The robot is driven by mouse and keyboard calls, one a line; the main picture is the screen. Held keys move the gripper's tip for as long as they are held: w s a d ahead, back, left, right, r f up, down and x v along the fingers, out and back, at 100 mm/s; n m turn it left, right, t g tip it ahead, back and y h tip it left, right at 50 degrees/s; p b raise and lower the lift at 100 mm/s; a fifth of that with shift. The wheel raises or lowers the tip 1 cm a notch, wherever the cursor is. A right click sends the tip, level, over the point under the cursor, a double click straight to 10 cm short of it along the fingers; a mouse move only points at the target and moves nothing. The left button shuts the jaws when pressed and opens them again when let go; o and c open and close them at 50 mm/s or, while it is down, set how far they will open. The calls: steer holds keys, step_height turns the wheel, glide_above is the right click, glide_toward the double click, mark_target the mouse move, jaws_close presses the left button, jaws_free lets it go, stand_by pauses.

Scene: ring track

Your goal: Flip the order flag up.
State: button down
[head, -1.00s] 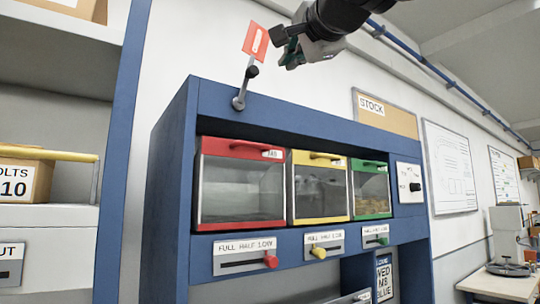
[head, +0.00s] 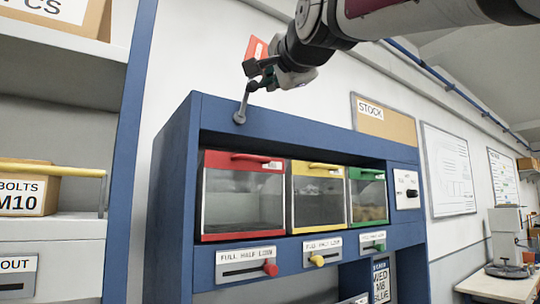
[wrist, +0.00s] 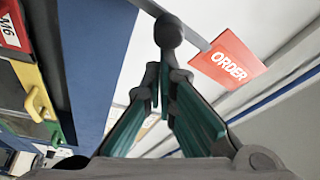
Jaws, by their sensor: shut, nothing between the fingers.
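The order flag (head: 256,48) is a small red-orange plate on a grey lever (head: 241,104) at the top left of the blue cabinet. The lever stands nearly upright, leaning slightly right. My gripper (head: 252,76) is shut and empty, at the lever's upper part, and partly hides the flag. In the wrist view the flag (wrist: 228,62) reads "ORDER", right of my fingertips (wrist: 165,76). A dark round knob (wrist: 168,30) shows just beyond the fingertips. I cannot tell whether they touch it.
The blue cabinet (head: 290,118) holds red (head: 243,163), yellow (head: 317,168) and green (head: 367,173) bins, with sliders below. Shelves with boxes (head: 25,190) stand at the left. The wall behind carries a stock board (head: 383,118) and a blue pipe (head: 450,85).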

steer(key=n+b, duration=0.1)
steer(key=s+a+r+n+y+b, duration=0.1)
steer(key=n, duration=0.1)
steer(key=shift+s+a+n+t, duration=0.1)
steer(key=shift+a+n+t, duration=0.2)
